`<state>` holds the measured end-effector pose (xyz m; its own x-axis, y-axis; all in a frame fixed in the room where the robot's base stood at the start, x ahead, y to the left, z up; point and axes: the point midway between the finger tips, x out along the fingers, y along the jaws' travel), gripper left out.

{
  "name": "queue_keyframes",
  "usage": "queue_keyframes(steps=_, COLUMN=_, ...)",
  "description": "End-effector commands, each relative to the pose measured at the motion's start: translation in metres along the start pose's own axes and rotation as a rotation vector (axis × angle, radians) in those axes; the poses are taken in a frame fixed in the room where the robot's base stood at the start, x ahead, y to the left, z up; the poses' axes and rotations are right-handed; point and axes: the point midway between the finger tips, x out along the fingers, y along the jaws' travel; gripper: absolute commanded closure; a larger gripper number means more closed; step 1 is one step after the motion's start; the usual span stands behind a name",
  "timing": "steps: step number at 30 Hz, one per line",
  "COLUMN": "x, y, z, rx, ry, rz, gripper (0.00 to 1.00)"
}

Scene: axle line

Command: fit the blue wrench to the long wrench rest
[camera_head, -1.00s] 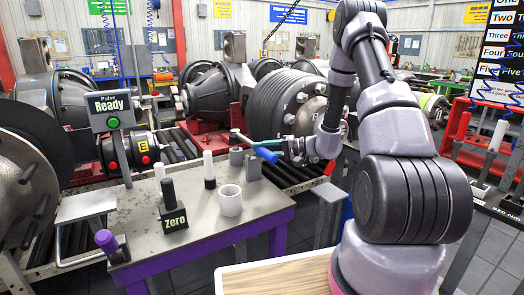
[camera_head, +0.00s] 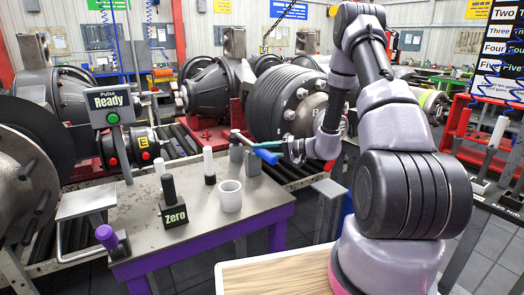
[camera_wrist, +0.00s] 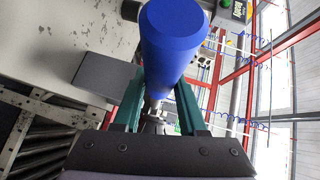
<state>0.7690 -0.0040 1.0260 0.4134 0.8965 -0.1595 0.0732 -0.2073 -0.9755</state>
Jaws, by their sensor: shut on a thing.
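The wrench is tilted and appears above the back right of the table. Below and behind it stand a grey block (camera_head: 253,163) and a smaller grey post (camera_head: 236,153). The block (camera_wrist: 105,78) also shows left of the fingers in the wrist view. I cannot tell which one is the long rest.
The purple-legged table (camera_head: 200,232) also holds a white cup (camera_head: 230,196), a black-based white cylinder (camera_head: 209,166) and a dark handle with a "Zero" block (camera_head: 174,216). A "Ready" sign (camera_head: 113,102) stands at left. A large ribbed drum (camera_head: 285,100) stands close behind the wrench.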

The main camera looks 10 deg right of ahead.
Motion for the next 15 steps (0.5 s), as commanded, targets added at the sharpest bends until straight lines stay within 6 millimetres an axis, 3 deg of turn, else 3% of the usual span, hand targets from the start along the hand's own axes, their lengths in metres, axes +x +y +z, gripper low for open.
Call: queue_keyframes(steps=15, x=0.002, y=0.010, z=0.001, rx=-0.001, ry=0.001, rz=-0.003, gripper=1.00)
